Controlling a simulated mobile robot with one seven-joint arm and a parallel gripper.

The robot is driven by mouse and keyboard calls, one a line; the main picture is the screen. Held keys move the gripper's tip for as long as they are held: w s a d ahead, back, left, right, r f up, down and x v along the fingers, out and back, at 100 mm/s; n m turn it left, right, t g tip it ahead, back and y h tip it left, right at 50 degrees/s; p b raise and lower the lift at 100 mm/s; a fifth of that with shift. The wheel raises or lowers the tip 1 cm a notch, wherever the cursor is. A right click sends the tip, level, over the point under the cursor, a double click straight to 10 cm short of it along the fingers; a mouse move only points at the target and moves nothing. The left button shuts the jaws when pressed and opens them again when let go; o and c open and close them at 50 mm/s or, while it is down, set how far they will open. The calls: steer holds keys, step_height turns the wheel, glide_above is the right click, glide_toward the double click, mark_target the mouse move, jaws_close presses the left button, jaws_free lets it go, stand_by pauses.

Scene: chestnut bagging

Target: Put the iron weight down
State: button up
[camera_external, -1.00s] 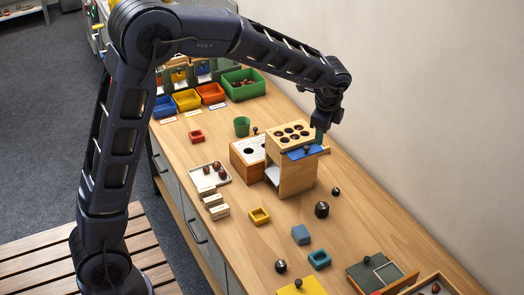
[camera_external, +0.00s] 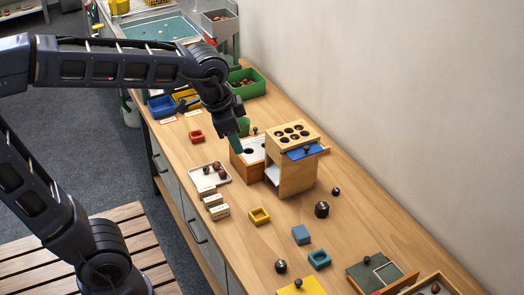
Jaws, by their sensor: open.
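The likely iron weight is a black cylinder with a knob on top (camera_external: 322,210), standing upright on the wooden bench right of centre. Smaller black knobbed pieces stand nearby, one behind it (camera_external: 336,191) and one nearer the front (camera_external: 280,266); I cannot tell for sure which is the iron weight. My gripper (camera_external: 235,146) is open, pointing down with dark green fingertips, above the bench left of the low wooden box, well apart from the black cylinder. I see nothing held in it, though the finger gap is hard to make out.
A tall wooden block with round holes (camera_external: 297,170) stands beside the low box with a white top (camera_external: 249,152). A green cup is partly hidden behind my gripper. A white tray (camera_external: 224,179) holds brown chestnuts. Yellow (camera_external: 259,216) and teal (camera_external: 319,260) small trays lie in front.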

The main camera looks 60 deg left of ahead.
steer(key=s+d+f+n+t, duration=0.1)
steer(key=s+d+f+n, duration=0.1)
steer(key=s, duration=1.1)
steer(key=shift+s+d+f+n+h, duration=0.2)
steer(key=shift+f+n+h, duration=0.1)
steer(key=shift+n, duration=0.4)
stand_by(0.6)
steer(key=shift+o, duration=1)
steer(key=shift+w, duration=0.1)
